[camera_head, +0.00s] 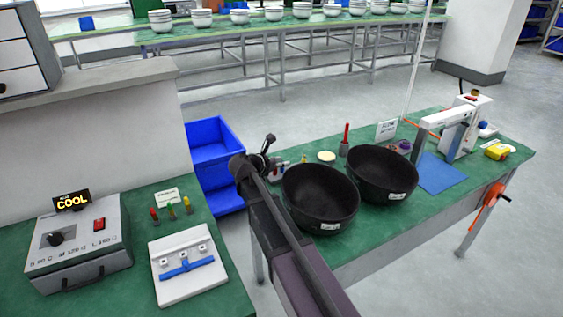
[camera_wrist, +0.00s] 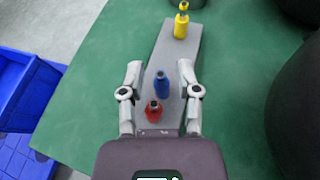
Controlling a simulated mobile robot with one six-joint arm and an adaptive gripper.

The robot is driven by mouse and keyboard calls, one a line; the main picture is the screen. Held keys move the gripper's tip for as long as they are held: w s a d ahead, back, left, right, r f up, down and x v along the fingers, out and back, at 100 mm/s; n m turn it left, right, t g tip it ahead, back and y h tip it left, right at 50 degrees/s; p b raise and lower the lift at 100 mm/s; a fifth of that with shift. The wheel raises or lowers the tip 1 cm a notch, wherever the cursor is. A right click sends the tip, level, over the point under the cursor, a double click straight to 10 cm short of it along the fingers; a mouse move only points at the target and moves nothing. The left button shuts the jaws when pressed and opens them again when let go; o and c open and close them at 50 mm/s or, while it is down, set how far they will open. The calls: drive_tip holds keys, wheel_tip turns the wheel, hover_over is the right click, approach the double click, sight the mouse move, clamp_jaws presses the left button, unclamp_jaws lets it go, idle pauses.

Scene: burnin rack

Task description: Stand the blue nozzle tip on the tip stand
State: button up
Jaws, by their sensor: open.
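The blue nozzle tip (camera_wrist: 162,86) stands upright, as far as I can see, on a long grey strip-like stand (camera_wrist: 166,58) in the wrist view. A red tip (camera_wrist: 153,111) is close by on the near side, and a yellow tip (camera_wrist: 181,24) is at the far end. My gripper (camera_wrist: 160,68) is open, with one finger on each side of the strip, and the blue tip lies between them in this view. No contact with the tip shows. In the head view my gripper (camera_head: 265,152) is over the right bench's left end; the blue tip is hard to make out there.
Two black bowls (camera_head: 320,198) (camera_head: 383,174) stand just right of my gripper on the green bench (camera_head: 463,206). Blue bins (camera_head: 213,142) are left of it. The left bench holds a control box (camera_head: 80,245), a white fixture (camera_head: 187,264) and several small coloured pegs (camera_head: 171,211).

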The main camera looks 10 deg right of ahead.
drive_tip(key=p+v, duration=0.4)
drive_tip(key=v, duration=0.7)
drive_tip(key=shift+s+a, duration=0.2)
drive_tip(key=shift+c, duration=0.2)
idle(1.2)
